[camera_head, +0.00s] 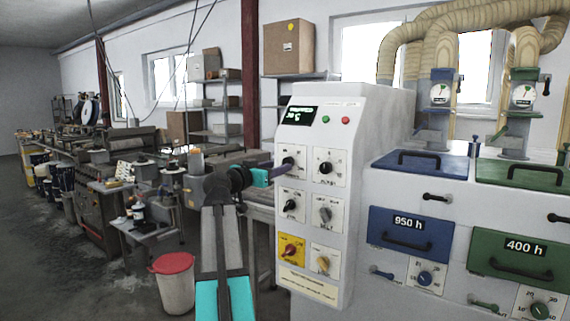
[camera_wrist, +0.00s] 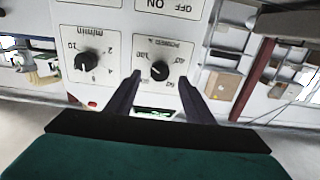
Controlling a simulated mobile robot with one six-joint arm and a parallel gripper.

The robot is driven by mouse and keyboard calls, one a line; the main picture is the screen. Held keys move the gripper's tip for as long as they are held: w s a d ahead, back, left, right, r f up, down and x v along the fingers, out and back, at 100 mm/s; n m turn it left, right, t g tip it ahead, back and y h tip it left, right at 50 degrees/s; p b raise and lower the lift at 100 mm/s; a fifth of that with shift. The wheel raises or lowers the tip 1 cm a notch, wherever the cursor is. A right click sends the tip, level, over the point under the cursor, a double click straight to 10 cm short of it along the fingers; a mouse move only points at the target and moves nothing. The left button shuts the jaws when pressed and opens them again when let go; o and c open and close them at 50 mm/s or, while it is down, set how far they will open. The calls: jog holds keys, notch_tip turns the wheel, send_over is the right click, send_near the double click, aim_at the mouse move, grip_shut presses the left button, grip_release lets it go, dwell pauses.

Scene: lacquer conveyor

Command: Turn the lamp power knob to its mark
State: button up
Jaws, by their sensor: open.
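The knob with a plate that seems to read POWER % is black and round (camera_wrist: 159,70), at the upper left of a white control cabinet (camera_head: 345,205). In the head view this knob (camera_head: 288,161) is partly covered by my gripper (camera_head: 279,170). In the wrist view, which is upside down, my gripper (camera_wrist: 162,82) is open. Its two dark fingers lie on either side of the knob, apart from each other. I cannot tell whether they touch it. The knob's pointer direction and mark are too small to read.
A black m/min knob (camera_head: 325,168) sits close to the right. Other knobs (camera_head: 291,206) and a red switch on a yellow plate (camera_head: 291,251) are below. Blue (camera_head: 410,235) and green (camera_head: 520,262) lamp units stand at right. A red-lidded bin (camera_head: 174,285) stands at left.

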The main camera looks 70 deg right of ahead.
jog(key=x, duration=0.5)
jog(key=shift+d+p, duration=0.15)
jog(key=shift+p, duration=0.25)
jog(key=shift+c, duration=0.3)
jog(key=c, duration=1)
